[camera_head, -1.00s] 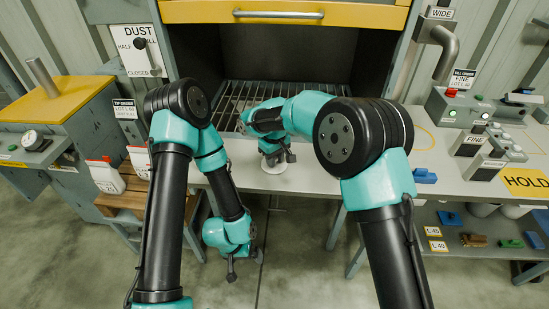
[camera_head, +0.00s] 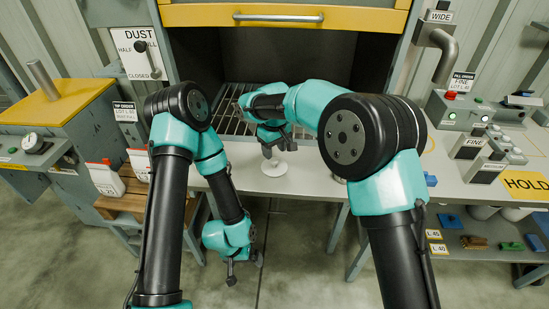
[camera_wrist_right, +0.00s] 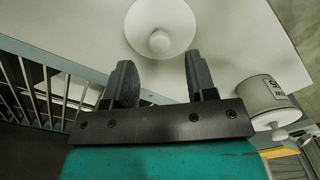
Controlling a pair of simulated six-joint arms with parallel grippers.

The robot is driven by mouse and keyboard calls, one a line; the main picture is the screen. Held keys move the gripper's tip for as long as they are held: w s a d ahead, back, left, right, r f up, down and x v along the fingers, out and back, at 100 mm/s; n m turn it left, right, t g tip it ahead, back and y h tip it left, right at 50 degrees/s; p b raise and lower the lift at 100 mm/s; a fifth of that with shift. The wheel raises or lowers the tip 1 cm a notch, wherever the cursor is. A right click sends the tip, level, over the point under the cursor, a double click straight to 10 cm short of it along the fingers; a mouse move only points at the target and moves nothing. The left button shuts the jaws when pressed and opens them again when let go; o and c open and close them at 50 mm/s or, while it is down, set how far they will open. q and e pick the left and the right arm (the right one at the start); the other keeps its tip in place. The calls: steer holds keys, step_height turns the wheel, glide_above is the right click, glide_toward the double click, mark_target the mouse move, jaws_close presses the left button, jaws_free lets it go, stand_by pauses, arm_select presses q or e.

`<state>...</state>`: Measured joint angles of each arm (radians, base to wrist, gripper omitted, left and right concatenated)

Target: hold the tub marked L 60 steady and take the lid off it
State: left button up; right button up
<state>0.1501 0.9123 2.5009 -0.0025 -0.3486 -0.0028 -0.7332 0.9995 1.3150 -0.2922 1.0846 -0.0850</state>
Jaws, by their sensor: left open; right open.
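A white round lid with a knob (camera_head: 275,168) is at the counter's front edge; it also shows in the right wrist view (camera_wrist_right: 160,28). I cannot tell what, if anything, is beneath it. A grey tub (camera_wrist_right: 262,95) with dark, partly cut-off lettering shows at the right of the right wrist view, with a pale knob at its lower end; I cannot read L 60 on it. My right gripper (camera_head: 281,146) is open and empty near the white lid, its fingers (camera_wrist_right: 162,82) apart and clear of the knob. My left gripper (camera_head: 244,266) hangs open and empty below the counter's edge.
A grating (camera_head: 235,120) lies in the dark cabinet behind. Control boxes (camera_head: 470,110) and a yellow HOLD sign (camera_head: 525,185) are at right. My right arm covers part of the counter (camera_head: 310,180).

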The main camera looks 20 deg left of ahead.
mark_target(275, 160)
step_height(275, 160, up, 7)
steer(key=shift+f, duration=0.15)
stand_by(0.5)
